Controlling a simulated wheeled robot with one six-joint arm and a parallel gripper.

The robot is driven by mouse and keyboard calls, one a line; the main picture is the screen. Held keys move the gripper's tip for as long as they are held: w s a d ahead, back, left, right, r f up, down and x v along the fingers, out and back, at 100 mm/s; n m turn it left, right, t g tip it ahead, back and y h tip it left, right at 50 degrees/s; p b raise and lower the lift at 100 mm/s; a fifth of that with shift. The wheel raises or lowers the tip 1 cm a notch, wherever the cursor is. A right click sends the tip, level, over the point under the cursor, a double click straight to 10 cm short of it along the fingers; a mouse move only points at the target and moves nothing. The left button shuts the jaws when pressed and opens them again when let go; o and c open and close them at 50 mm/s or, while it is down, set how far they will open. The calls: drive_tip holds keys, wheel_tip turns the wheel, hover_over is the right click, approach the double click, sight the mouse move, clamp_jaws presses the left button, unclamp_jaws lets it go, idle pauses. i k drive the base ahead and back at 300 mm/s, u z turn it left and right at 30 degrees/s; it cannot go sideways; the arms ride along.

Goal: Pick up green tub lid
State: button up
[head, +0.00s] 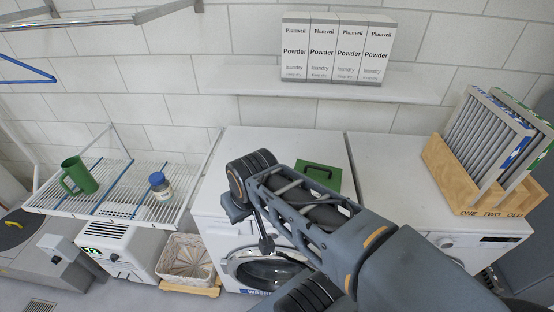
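The green tub lid (329,182) is a flat green panel with a dark handle on it. It lies on top of the left white washing machine (230,150), towards the right side of that top. My arm crosses in front of it and hides its near left part. I cannot make out my gripper's fingers; the arm's dark links fill the middle and lower right of the head view.
Powder boxes (336,48) stand on a wall shelf (300,80) above. A wooden rack (460,175) of filters stands on the right machine. A drying rack (115,190) at left holds a green mug (78,176) and a jar (160,187). A basket (187,262) sits below.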

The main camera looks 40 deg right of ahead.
sight(330, 177)
drive_tip(key=u, duration=0.05)
drive_tip(key=k, duration=0.5)
drive_tip(key=u, duration=1.65)
drive_tip(key=i, duration=1.7)
drive_tip(key=z, duration=3.9)
drive_tip(key=i, duration=0.5)
drive_tip(key=u, duration=0.15)
